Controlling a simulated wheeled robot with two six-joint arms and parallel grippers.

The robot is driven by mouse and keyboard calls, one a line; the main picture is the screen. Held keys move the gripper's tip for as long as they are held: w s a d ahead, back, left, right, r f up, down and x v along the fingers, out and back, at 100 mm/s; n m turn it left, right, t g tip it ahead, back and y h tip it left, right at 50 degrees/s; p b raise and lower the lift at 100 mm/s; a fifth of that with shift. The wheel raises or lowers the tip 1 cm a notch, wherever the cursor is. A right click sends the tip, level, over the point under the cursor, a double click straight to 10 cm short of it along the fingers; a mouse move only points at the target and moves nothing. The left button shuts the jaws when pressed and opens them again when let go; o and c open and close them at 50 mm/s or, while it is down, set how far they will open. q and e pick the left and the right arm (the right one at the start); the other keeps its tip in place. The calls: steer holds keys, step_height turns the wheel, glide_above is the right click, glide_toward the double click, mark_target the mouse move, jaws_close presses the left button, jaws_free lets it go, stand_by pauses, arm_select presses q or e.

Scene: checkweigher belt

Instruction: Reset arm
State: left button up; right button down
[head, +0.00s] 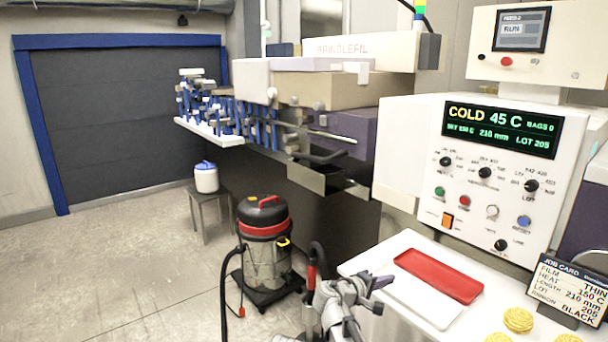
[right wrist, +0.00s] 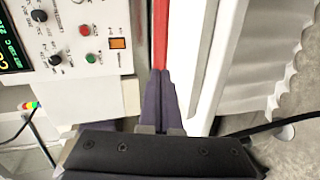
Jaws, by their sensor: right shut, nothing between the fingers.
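My right gripper (head: 384,281) is in the lower middle of the head view, at the left edge of the white shelf. Its purple fingers are shut together with nothing between them. In the right wrist view the closed fingers of my right gripper (right wrist: 160,76) point towards a red strip, which looks like the edge of the red tray (right wrist: 160,35). In the head view the red tray (head: 438,275) lies empty on the white shelf (head: 408,240), to the right of my gripper. My left gripper does not show.
The control panel (head: 483,180) reads COLD 45 C and stands behind the shelf. A job card (head: 569,290) and yellow coiled bundles (head: 518,320) are at the right. A vacuum cleaner (head: 264,250) stands on the floor at left. Open floor lies further left.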

steer(key=s+a+f+m+g+y+p, duration=0.1)
steer(key=s+a+f+g+y, duration=0.2)
steer(key=s, duration=0.6)
steer(key=s+a+f+g+y+p, duration=0.2)
steer(key=s+a+f+g+y, duration=0.1)
steer(key=s+a, duration=0.5)
steer(key=s+a+f+m+g+y+p, duration=0.1)
steer(key=s+a+f+g+y, duration=0.2)
steer(key=s, duration=0.8)
step_height(320, 180, down, 2)
steer(key=a+y, duration=0.2)
steer(key=a, duration=0.1)
steer(key=shift+f+m+p, duration=0.15)
steer(key=shift+m+p, duration=0.15)
steer(key=shift+d, duration=0.1)
